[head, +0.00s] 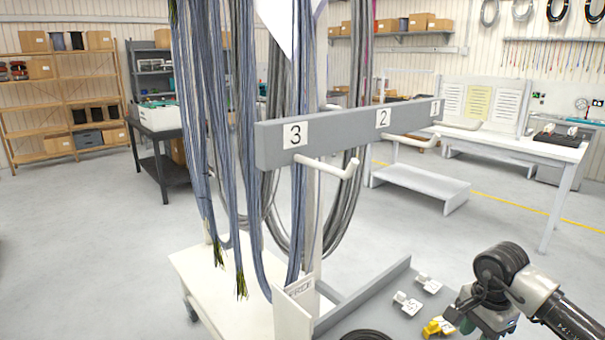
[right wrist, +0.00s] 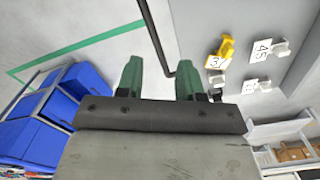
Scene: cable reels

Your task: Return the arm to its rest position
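My right arm (head: 540,295) comes in from the lower right in the head view, bent, over the low grey panel. Its gripper tips are hard to make out there. In the right wrist view my right gripper (right wrist: 158,80) has its two green fingers well apart, with nothing held between them. A thin dark line runs behind the gap; I cannot tell whether it is a cable or an edge. My left gripper is not in view.
A grey rack bar (head: 350,130) with numbered white hooks carries hanging cable bundles (head: 205,110) at centre. Below, the grey panel (head: 375,300) has white clips (head: 408,303) and a yellow clip (head: 438,326) near my right arm. A white bench (head: 540,148) stands behind; open floor lies between.

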